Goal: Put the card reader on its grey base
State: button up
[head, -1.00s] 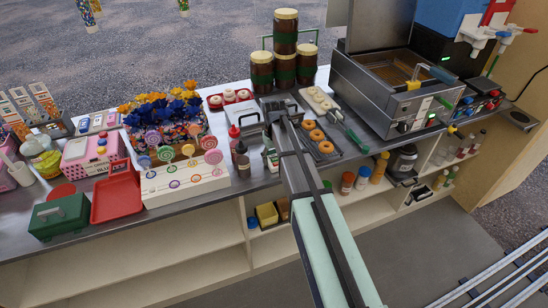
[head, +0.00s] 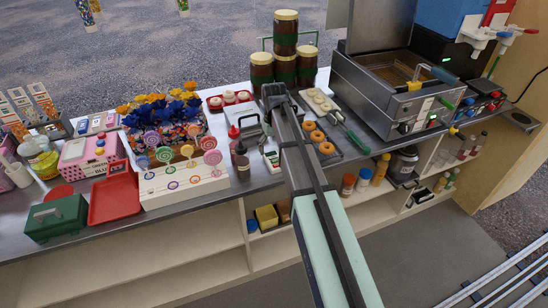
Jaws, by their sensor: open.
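A small white device with dark and green markings, which looks like the card reader (head: 271,157), stands on the counter just left of my arm. My arm partly crosses the area beside it. My gripper (head: 273,94) is the dark end of the arm, farther back over the counter, in front of the stacked brown jars. It is open, seen from behind and small, with nothing visible in it. The card reader is apart from the gripper, nearer the front edge. I cannot make out the grey base clearly; it may be hidden by my arm.
Sauce bottles (head: 241,160) and a lollipop stand (head: 182,180) are left of the card reader. A doughnut tray (head: 329,146) lies right of my arm, beside the steel fryer (head: 385,95). Brown jars (head: 284,48) stand behind. A red tray (head: 113,203) is at the front left.

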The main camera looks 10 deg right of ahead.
aim_at(274, 160)
notch_tip(274, 160, up, 5)
jog(key=shift+b, duration=0.5)
jog(key=shift+o, duration=0.4)
jog(key=shift+r, duration=0.55)
